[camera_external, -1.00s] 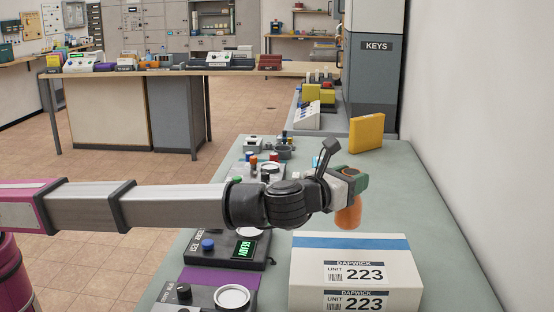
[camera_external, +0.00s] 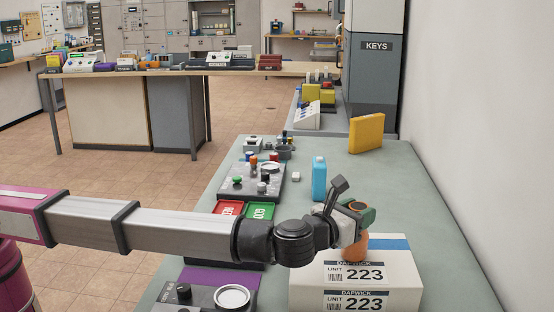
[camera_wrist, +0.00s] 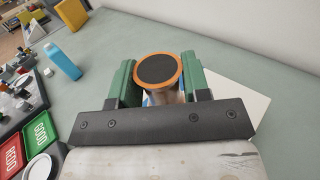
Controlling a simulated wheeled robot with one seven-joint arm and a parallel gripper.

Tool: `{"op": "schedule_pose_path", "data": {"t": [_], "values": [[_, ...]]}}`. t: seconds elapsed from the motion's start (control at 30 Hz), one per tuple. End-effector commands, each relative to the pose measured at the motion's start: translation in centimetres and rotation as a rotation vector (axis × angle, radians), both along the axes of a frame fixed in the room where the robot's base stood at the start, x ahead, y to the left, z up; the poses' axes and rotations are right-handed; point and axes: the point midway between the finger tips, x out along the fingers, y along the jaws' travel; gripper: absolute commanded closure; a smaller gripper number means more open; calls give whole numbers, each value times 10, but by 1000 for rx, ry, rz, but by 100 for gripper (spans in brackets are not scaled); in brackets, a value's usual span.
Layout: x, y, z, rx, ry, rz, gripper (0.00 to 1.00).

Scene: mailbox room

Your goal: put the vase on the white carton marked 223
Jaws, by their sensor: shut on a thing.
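The orange vase (camera_external: 354,247) is upright between the jaws of my gripper (camera_external: 360,214). Its round dark top with an orange rim (camera_wrist: 158,68) shows in the wrist view, between the two green fingers. The white carton marked 223 (camera_external: 400,268) stands at the front of the bench, with a blue stripe on top. The vase is over the carton's top, its base at or very near that surface; I cannot tell whether they touch. In the wrist view a white corner of the carton (camera_wrist: 252,103) shows right of the gripper.
A blue bottle (camera_external: 319,180) stands behind my gripper. Left of the carton are a red tray (camera_external: 229,208), a green GOOD tray (camera_external: 261,211) and a device with a round plate (camera_external: 232,297). A yellow block (camera_external: 366,133) stands farther back. The bench's right side is clear.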

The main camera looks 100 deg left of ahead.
Motion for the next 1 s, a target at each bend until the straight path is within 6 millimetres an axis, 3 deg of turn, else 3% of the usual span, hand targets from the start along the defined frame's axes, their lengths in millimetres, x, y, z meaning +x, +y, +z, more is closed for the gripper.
{"op": "schedule_pose_path", "data": {"t": [0.07,0.1,0.17,0.57,1.0], "values": [[0,0,-2,0,0,0,100],[0,0,-2,0,0,0,47],[0,0,-2,0,0,0,31],[-4,-3,1,0,0,-1,31],[-62,-60,1,0,0,-2,31]]}}
